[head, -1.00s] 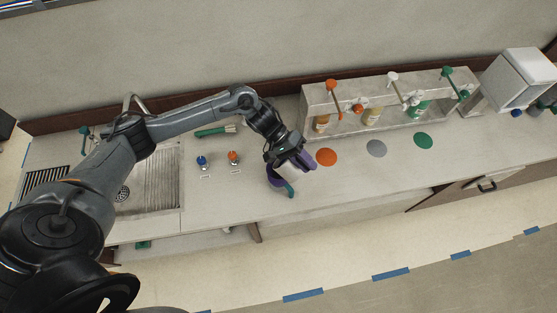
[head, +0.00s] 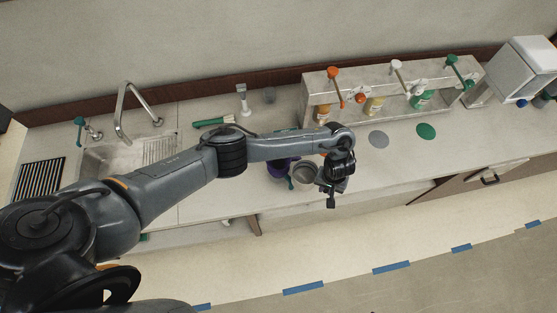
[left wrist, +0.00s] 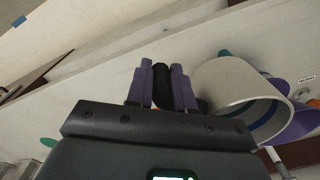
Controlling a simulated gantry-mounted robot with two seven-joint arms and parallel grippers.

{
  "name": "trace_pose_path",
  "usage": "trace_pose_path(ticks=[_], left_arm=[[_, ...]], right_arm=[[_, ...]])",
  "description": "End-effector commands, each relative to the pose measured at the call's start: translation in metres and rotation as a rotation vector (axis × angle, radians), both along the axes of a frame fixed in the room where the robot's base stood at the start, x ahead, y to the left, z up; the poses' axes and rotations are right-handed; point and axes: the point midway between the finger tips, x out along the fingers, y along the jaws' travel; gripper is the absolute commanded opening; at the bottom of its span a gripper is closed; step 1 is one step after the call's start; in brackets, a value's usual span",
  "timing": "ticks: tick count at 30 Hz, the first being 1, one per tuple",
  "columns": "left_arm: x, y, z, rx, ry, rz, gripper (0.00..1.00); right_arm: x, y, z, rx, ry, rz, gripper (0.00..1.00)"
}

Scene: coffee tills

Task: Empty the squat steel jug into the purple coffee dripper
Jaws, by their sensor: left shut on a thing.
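The squat steel jug (head: 305,174) is a short pale cylinder, its open mouth facing up toward the head camera; its contents are not clear. In the left wrist view the jug (left wrist: 236,88) stands right of my fingers. My left gripper (head: 332,183) is on the jug's right side; in the left wrist view its purple-padded fingers (left wrist: 163,88) are shut on the jug's dark handle (left wrist: 162,85). The purple coffee dripper (head: 276,169) is just left of the jug, partly hidden by my arm. The dripper (left wrist: 306,118) is partly behind the jug in the left wrist view. My right gripper is not in view.
A dispenser rack with bottles (head: 375,105) stands at the back right. Grey (head: 378,139) and green (head: 426,131) discs lie before it. A sink (head: 120,158) and a green-handled brush (head: 213,122) are to the left. The counter's front edge is close to my gripper.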

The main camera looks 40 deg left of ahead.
Motion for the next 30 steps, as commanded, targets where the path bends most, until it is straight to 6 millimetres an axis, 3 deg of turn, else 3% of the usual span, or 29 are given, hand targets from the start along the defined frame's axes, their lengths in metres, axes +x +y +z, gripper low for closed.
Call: trace_pose_path(ticks=[17, 27, 30], left_arm=[[0.0, 0.0, 0.005, -0.003, 0.0, 0.001, 0.0], [0.0, 0.0, 0.035, -0.003, 0.001, 0.001, 0.0], [0.0, 0.0, 0.04, -0.005, 0.0, 0.0, 0.0]], right_arm=[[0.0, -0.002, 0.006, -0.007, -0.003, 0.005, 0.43], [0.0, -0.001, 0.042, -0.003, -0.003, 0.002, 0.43], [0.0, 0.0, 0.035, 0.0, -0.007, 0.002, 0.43]])
